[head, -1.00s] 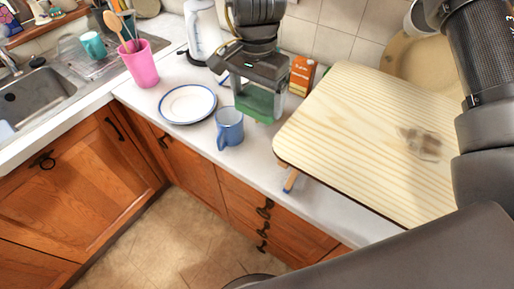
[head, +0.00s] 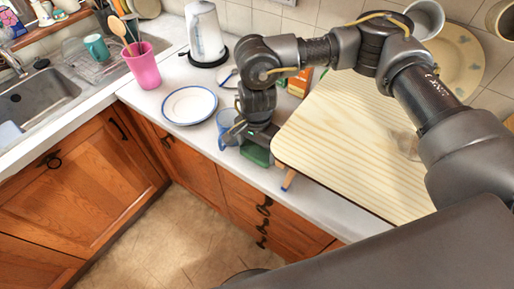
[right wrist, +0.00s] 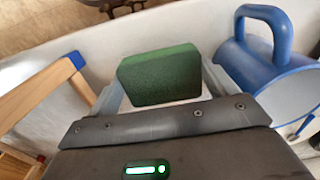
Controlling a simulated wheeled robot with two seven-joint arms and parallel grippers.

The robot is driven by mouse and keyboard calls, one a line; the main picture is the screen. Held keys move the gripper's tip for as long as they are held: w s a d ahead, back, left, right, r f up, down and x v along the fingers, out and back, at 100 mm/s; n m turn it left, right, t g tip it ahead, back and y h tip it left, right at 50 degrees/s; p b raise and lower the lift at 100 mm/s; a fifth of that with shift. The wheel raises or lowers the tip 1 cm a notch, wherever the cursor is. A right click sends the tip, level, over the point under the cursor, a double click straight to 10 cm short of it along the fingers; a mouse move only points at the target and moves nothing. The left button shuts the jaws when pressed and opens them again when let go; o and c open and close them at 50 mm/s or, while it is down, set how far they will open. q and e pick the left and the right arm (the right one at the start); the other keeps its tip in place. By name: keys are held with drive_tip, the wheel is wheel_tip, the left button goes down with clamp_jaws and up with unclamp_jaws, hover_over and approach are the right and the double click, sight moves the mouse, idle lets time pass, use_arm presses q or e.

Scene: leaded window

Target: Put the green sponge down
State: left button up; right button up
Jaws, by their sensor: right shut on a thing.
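The green sponge (head: 256,155) is in my right gripper (head: 260,140), low by the counter's front edge, between the blue mug and the wooden board. In the right wrist view the sponge (right wrist: 160,75) sits between the two fingers of the right gripper (right wrist: 158,92), which is shut on it. White worktop shows around it there. I cannot tell whether the sponge touches the worktop. My left gripper is not in view.
The blue mug (head: 226,121) stands close to the gripper; it also shows in the right wrist view (right wrist: 265,60). The wooden board (head: 350,150) is on the other side. A blue-rimmed plate (head: 189,105), pink cup (head: 143,68) and orange carton (head: 300,82) stand on the counter.

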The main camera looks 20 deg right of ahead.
drive_tip(key=shift+f, duration=0.65)
drive_tip(key=shift+f, duration=0.15)
drive_tip(key=o, duration=0.6)
